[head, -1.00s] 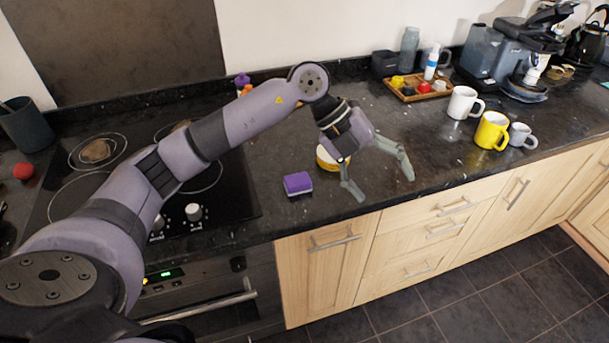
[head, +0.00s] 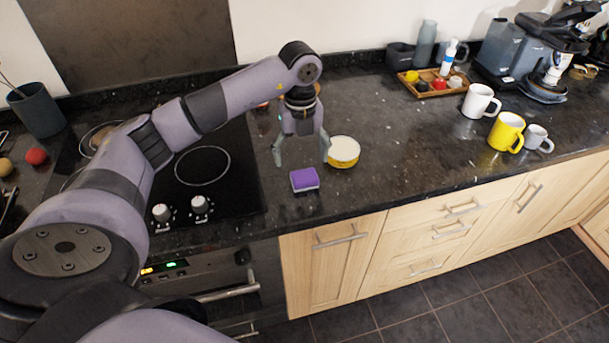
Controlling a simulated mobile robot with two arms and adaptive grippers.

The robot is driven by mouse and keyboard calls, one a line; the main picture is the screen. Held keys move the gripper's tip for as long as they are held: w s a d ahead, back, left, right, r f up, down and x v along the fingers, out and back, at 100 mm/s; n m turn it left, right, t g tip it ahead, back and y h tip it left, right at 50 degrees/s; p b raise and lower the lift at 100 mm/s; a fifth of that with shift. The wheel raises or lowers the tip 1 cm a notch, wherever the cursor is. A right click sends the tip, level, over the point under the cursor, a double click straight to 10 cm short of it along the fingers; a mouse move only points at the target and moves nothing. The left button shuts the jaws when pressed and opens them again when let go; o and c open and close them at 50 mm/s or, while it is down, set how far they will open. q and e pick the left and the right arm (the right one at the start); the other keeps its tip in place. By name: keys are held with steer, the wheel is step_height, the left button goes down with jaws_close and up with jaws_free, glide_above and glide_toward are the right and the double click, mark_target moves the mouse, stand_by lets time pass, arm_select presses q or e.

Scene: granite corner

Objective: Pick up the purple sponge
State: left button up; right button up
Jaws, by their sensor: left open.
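The purple sponge (head: 304,179) lies on the dark granite counter, just right of the hob and near the counter's front edge. It is a small block with a purple top and a pale lower layer. My left gripper (head: 301,163) points down, its two fingers spread wide and empty. In the picture it is just above and behind the sponge; the exact height over the counter is hard to tell. My right gripper does not show.
A yellow and white round tub (head: 343,152) stands close to the right fingertip. The hob (head: 203,165) with its knobs is at left. A yellow mug (head: 506,132), a white mug (head: 481,101) and a wooden tray (head: 430,88) stand farther right. The counter between is clear.

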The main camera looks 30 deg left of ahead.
mark_target(305, 175)
arm_select(q)
step_height(305, 175, down, 2)
steer(key=shift+f, duration=0.15)
steer(key=shift+w+d+f+p, duration=0.1)
steer(key=shift+d+f+p, duration=0.05)
steer(key=shift+f+p, duration=0.3)
steer(key=f, duration=0.1)
steer(key=f+p, duration=0.1)
steer(key=f, duration=0.1)
steer(key=shift+w+d+f+p, duration=0.15)
steer(key=shift+w+f+p, duration=0.05)
steer(key=shift+p, duration=0.1)
steer(key=shift+f, duration=0.4)
steer(key=shift+c, duration=0.2)
steer(key=c, duration=0.9)
steer(key=shift+r, duration=0.1)
